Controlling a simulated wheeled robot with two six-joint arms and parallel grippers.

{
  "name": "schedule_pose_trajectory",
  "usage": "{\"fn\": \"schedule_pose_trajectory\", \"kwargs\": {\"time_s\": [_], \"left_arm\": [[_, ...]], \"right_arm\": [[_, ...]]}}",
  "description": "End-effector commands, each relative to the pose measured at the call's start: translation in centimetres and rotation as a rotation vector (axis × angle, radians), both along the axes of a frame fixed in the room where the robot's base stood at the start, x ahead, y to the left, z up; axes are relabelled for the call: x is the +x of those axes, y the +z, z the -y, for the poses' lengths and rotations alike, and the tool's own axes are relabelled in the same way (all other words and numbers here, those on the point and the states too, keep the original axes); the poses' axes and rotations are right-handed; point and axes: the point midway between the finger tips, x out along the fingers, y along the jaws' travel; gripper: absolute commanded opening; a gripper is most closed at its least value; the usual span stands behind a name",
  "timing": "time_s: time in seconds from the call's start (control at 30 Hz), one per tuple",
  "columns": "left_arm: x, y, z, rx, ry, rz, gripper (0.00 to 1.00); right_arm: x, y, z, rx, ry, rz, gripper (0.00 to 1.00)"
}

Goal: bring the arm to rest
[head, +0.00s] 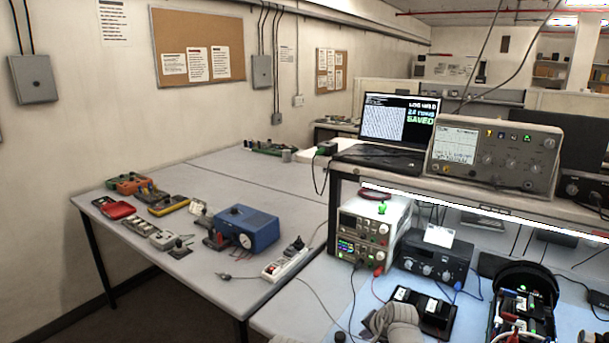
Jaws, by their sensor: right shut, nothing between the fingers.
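A small pale piece (590,338) at the bottom right corner may be the tip of my right gripper. Only a sliver of it shows, and nothing is seen held there. My left gripper is not in view. A black open-ended cylinder (525,272) with circuit parts and red and white wires inside lies on the bench at the lower right. A beige ribbed bundle (393,322) is at the bottom edge, partly cut off. A black tray (446,322) with two labelled dark modules is beside it.
A power supply (369,232) and a black instrument (436,261) stand under a raised shelf. The shelf holds a laptop (388,130) and an oscilloscope (494,158). A side table at the left carries a blue box (248,230), a power strip (285,262) and several small tools.

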Motion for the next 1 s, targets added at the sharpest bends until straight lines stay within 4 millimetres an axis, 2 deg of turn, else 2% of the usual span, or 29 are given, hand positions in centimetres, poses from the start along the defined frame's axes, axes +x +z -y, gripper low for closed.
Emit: {"fn": "schedule_pose_trajectory", "kwargs": {"time_s": [0.03,0.1,0.37,0.43,0.7,0.83,1.0], "left_arm": [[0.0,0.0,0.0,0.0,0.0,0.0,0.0],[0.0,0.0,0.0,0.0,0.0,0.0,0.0],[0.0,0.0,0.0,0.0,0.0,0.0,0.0],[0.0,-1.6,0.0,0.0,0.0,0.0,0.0],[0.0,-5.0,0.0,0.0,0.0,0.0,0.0],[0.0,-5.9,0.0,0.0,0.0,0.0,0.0],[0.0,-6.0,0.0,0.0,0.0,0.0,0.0]], "right_arm": [[-2.4,-0.8,-0.4,-0.07,0.096,-0.051,0.0],[-5.5,-1.9,-0.6,-0.171,0.248,-0.133,0.0],[-15.3,-3.7,0.2,-0.405,0.734,-0.405,0.0],[-15.8,-5.3,-1.7,-0.427,0.796,-0.42,0.0],[-19.1,-8.6,-8.1,-0.506,0.978,-0.469,0.0],[-20.3,-9.5,-10.0,-0.534,1.037,-0.486,0.0],[-20.9,-9.6,-10.8,-0.549,1.062,-0.495,0.0]]}}
